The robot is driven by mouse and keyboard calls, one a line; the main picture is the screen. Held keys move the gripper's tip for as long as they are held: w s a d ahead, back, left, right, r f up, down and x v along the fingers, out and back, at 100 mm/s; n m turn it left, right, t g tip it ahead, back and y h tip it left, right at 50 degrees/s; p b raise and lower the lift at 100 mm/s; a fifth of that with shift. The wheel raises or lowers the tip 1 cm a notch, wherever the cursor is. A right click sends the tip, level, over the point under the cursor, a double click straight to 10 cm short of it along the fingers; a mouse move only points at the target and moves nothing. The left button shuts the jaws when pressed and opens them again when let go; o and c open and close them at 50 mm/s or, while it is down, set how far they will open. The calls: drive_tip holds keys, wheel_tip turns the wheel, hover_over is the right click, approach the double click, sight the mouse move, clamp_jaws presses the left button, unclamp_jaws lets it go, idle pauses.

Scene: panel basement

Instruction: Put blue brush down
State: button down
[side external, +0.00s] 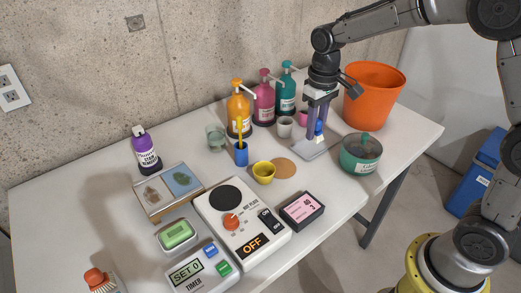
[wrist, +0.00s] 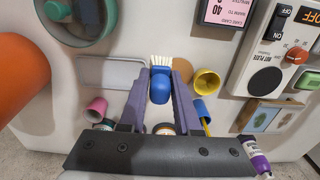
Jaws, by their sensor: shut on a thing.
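My gripper (side external: 317,126) is shut on the blue brush (side external: 319,129), seen in the side view between its purple-grey fingers. In the wrist view, the brush (wrist: 160,88) sits between the fingertips of my gripper (wrist: 162,72), with its white bristles pointing up in the picture, away from the palm. In the side view the brush is upright with its bristles downward, over a grey flat pad (side external: 306,153). I cannot tell whether the bristles touch the pad. The pad also shows in the wrist view (wrist: 108,73), beside and partly behind the fingers.
An orange bucket (side external: 375,97) and a teal pot (side external: 360,158) stand to the right. Pump bottles (side external: 263,105), small cups (side external: 285,128), a yellow cup (side external: 264,172) and a blue cup (side external: 241,157) stand to the left. A hot plate (side external: 238,219) is nearer the front.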

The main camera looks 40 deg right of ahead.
drive_tip(key=w+f, duration=0.4)
drive_tip(key=w, duration=0.5)
hover_over(277, 149)
drive_tip(key=f, duration=0.5)
drive_tip(key=shift+s, duration=0.3)
drive_tip(key=shift+w+f, duration=0.15)
drive_tip(key=shift+f, duration=0.05)
drive_tip(key=shift+w+f, duration=0.1)
drive_tip(key=shift+f, duration=1.55)
drive_tip(key=shift+f, duration=0.15)
drive_tip(key=c, duration=0.6)
unclamp_jaws()
